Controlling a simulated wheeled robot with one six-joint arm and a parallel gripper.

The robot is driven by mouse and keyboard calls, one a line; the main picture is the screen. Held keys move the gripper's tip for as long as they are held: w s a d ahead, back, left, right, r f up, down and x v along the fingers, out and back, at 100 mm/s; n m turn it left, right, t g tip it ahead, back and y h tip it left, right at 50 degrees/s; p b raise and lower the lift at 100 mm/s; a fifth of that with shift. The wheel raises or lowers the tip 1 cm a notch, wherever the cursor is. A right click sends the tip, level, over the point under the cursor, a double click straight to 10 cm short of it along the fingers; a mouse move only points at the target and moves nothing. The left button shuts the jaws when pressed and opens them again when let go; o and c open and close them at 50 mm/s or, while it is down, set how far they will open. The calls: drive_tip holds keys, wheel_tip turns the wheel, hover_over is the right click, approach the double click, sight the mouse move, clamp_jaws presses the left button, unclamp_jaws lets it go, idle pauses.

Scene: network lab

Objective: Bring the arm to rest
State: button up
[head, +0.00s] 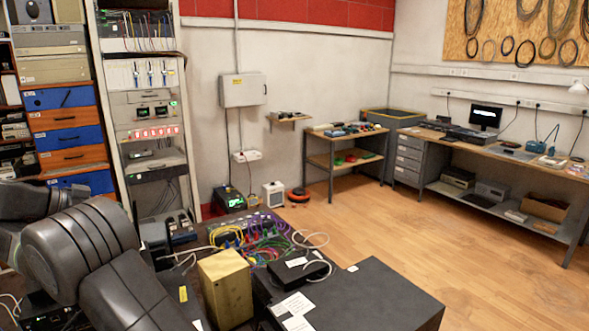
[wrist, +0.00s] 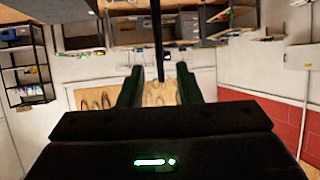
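My arm (head: 95,260) shows at the lower left of the head view, folded in thick dark links. My gripper is not clearly seen there. In the wrist view my gripper (wrist: 158,75) has its two dark green fingers apart, with a gap between them. A thin dark upright bar shows in that gap; I cannot tell how far off it is. Nothing is seen clamped by the fingers. The wrist picture shows the room upside down.
Close to my arm are a tan box (head: 225,290), coloured cables (head: 262,235) and a black box (head: 298,268). An equipment rack (head: 150,110) and blue and orange drawers (head: 65,125) stand behind. A workbench (head: 500,158) lines the right wall. The wooden floor (head: 440,240) is clear.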

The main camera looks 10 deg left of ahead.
sight(135, 211)
drive_tip(key=x, duration=0.5)
drive_tip(key=shift+w+d+p, duration=0.2)
drive_tip(key=shift+d+p, duration=0.05)
drive_tip(key=shift+p, duration=0.1)
drive_tip(key=shift+w+d+g+y+p, duration=0.6)
drive_tip(key=shift+d+g+y+p, duration=0.15)
drive_tip(key=shift+p, duration=0.3)
drive_tip(key=shift+w+d+f+m+g+y+p, duration=0.3)
drive_tip(key=shift+w+d+f+g+y+p, duration=0.3)
drive_tip(key=shift+g+y, duration=0.25)
